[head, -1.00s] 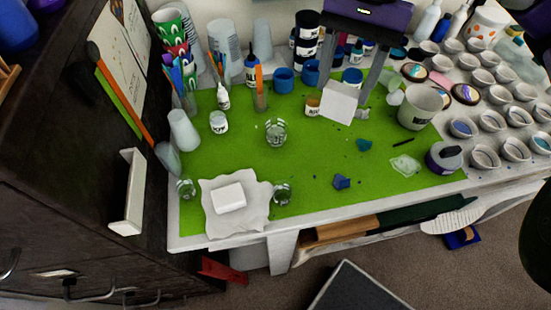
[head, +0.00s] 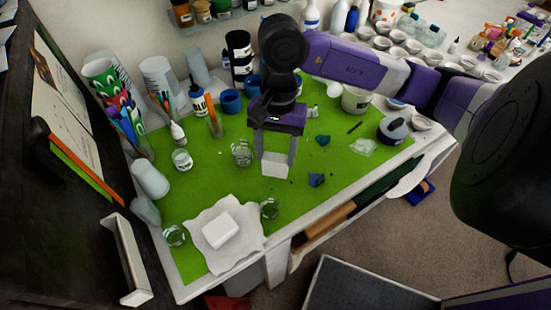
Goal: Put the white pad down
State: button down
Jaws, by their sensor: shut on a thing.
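The white pad (head: 275,170) is a small pale square block between the fingertips of my gripper (head: 275,158). My gripper points down and is shut on the pad. It is over the middle of the green mat (head: 335,180), just right of a clear glass (head: 242,152). I cannot tell whether the pad touches the mat. A second white block (head: 221,230) lies on a wavy white sheet or dish (head: 245,249) at the front left.
Small glasses stand beside the wavy dish, one left (head: 174,236) and one right (head: 269,208). Paint bottles (head: 198,102) and cups (head: 157,78) line the back.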

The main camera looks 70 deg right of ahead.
aim_at(276, 155)
notch_tip(276, 155, down, 3)
jog(key=shift+f+p, duration=0.1)
jog(key=shift+p, duration=0.2)
jog(key=shift+f, duration=0.25)
jog(key=shift+f+b, duration=0.2)
jog(key=shift+b, duration=0.15)
jog(key=c, duration=0.5)
grip_release()
jog(key=shift+r, duration=0.1)
